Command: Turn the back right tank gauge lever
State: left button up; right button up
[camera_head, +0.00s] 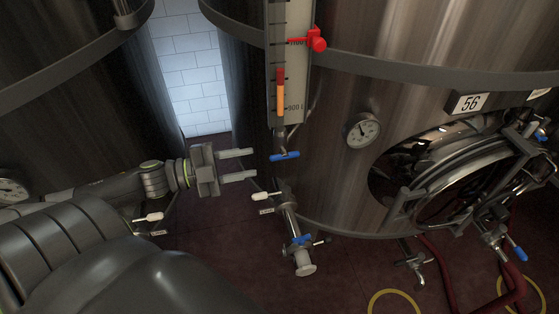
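The tank (400,70) on the right, marked 56, carries an upright level gauge (289,75) with a scale, an orange and red column and a red marker. Below the gauge is a blue lever (285,155), lying roughly level across its pipe. My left gripper (251,164) is just left of the blue lever, pointing right. Its two pale fingers are apart with nothing between them, and a gap shows between their tips and the lever. My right gripper is not in view.
A white-handled valve (263,196) and a pipe with another blue handle (300,240) sit below the gauge. A dial (361,130) and an open round hatch (455,180) are to the right. Another tank (80,100) stands left. Red hoses (440,270) lie at lower right.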

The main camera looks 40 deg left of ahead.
aim_at(279, 155)
pick_arm(q)
jog(key=x, duration=0.6)
jog(key=shift+w+d+r, duration=0.1)
jog(key=shift+r, duration=0.05)
jog(key=shift+p+x, duration=0.3)
jog(key=shift+x, duration=0.8)
grip_shut()
